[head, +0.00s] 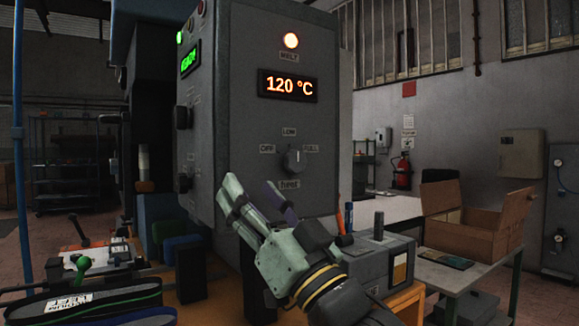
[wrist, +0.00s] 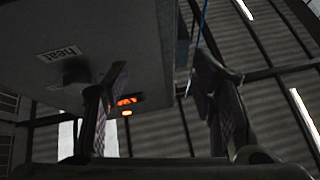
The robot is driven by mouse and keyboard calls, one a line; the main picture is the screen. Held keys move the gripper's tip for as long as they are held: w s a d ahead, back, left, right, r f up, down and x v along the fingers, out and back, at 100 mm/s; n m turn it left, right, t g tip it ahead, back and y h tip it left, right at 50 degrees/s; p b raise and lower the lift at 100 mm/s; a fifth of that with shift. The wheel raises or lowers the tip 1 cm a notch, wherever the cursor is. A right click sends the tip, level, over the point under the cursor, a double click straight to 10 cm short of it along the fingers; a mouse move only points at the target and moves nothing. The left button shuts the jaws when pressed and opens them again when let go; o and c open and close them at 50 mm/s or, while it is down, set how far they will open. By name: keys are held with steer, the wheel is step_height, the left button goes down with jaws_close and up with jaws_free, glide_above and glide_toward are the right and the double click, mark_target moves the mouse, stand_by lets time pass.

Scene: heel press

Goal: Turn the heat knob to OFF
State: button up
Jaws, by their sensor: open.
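The heat knob (head: 292,158) is a dark knob on the front of the grey press cabinet (head: 240,130). OFF is printed to its left, LOW above, FULL to its right and "heat" below. A pale mark on the knob seems to point up, toward LOW; it is small. My gripper (head: 252,190) is open and empty, below and left of the knob, apart from it. In the wrist view the knob (wrist: 76,72) shows dark beside the "heat" label, left of my open fingers (wrist: 163,78).
The display (head: 289,86) reads 120 °C, with a lit MELT lamp (head: 291,41) above it. Other dark knobs (head: 183,117) sit on the cabinet's left face. A cardboard box (head: 470,232) stands on a table at right.

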mark_target(298, 164)
steer(key=d+m+t+h, duration=0.2)
steer(key=d+m+h, duration=0.3)
steer(key=d, duration=0.7)
steer(key=shift+n+h, duration=0.5)
steer(key=p+x, duration=0.1)
steer(key=x, duration=0.4)
steer(key=p+x, duration=0.2)
steer(key=x, duration=0.3)
steer(key=shift+s+a+f, duration=0.15)
steer(key=shift+a, duration=0.25)
steer(key=shift+c, duration=0.2)
steer(key=shift+g, duration=0.3)
steer(key=c, duration=1.1)
